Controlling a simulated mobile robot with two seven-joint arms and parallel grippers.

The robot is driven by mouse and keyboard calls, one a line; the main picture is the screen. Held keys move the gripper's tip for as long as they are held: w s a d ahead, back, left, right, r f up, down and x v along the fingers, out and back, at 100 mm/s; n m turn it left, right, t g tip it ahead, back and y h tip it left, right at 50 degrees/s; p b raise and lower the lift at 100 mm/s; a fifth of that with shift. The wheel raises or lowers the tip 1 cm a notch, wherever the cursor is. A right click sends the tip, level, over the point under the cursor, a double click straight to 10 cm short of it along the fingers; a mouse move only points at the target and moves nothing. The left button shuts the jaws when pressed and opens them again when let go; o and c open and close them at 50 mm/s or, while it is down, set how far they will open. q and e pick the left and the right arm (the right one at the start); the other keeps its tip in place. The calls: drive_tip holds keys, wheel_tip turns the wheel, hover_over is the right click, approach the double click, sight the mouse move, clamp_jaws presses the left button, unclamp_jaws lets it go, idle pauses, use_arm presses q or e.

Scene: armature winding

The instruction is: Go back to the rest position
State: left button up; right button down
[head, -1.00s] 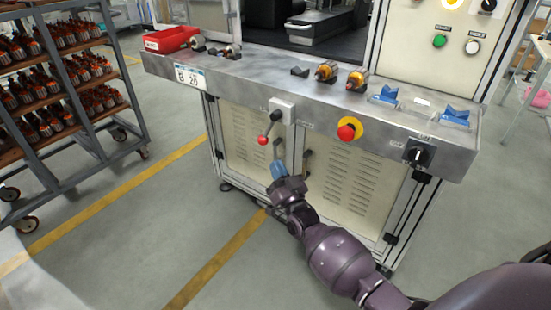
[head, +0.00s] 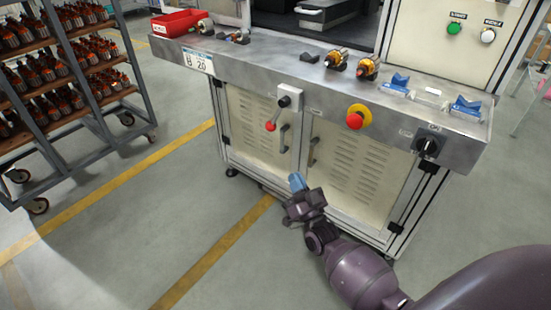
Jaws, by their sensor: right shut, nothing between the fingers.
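My right gripper (head: 297,183), with blue fingertips, is in the lower middle of the head view, at the end of my purple arm. It is shut and empty, in front of the lower cabinet doors of the winding machine (head: 360,170). It appears apart from the machine. The lever with a red knob (head: 271,126) hangs on the machine's front, above and left of the gripper, and is not held. My left gripper is not in view.
The machine's metal ledge (head: 270,65) carries a red bin (head: 178,23), armatures (head: 367,68) and blue V-shaped holders (head: 398,84). A red emergency button (head: 355,119) sticks out in front. A rack of armatures (head: 75,115) stands left. Floor is clear between.

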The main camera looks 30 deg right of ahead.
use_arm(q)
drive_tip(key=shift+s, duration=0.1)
use_arm(e)
drive_tip(key=s+a+f+n+g+y+p, duration=0.2)
drive_tip(key=s+a+n+g+y, duration=0.1)
drive_tip(key=s+a+n+g, duration=0.3)
use_arm(q)
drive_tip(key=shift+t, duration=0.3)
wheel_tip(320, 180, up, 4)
drive_tip(key=p, duration=0.3)
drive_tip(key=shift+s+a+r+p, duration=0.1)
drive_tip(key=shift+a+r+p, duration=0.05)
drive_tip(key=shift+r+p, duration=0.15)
use_arm(e)
drive_tip(key=s+f+g, duration=0.1)
drive_tip(key=s+g, duration=0.2)
drive_tip(key=s, duration=0.8)
drive_tip(key=s+f+m+g+h, duration=0.1)
drive_tip(key=s+f+g, duration=0.1)
drive_tip(key=s, duration=0.9)
drive_tip(key=shift+s+f+g, duration=0.15)
drive_tip(key=shift+f+g, duration=0.15)
drive_tip(key=shift+g, duration=0.3)
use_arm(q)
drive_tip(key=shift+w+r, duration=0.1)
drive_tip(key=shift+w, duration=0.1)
